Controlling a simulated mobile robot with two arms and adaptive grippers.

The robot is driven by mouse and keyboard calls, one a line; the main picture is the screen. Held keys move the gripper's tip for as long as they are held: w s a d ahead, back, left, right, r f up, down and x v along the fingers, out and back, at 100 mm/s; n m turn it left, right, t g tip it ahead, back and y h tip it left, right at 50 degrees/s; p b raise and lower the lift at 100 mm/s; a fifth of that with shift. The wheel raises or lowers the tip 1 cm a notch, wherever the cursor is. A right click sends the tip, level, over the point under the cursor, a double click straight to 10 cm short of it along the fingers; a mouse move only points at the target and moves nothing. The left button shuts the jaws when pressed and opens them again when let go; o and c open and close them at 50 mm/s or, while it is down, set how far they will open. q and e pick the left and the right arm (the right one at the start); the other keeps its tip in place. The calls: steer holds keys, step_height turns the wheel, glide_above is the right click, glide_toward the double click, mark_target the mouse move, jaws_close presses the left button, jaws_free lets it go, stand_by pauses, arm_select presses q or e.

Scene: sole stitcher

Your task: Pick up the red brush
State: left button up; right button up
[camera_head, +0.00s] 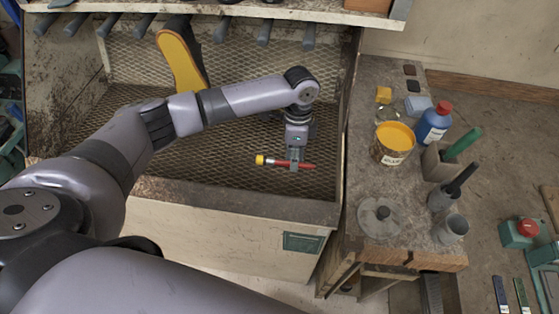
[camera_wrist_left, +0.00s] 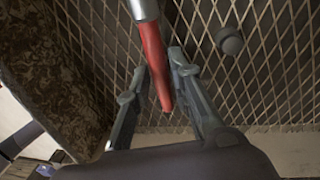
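The red brush (camera_head: 307,165) has a red handle and a yellow end at its left, and is over the wire mesh floor of the bench. My left gripper (camera_head: 294,163) points down across the brush. The brush's yellow end is outside that view. I cannot tell whether the brush is lifted off the mesh. My right gripper is not in view.
The mesh bay has a raised front edge (camera_head: 230,198) and a yellow sole (camera_head: 180,60) leaning at the back. On the side table (camera_head: 375,85) stand a yellow glue can (camera_head: 395,155), a blue bottle (camera_head: 434,123), a round lid (camera_head: 380,217) and several holders.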

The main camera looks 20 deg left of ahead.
arm_select(q)
jaws_close()
steer(key=shift+r, duration=0.15)
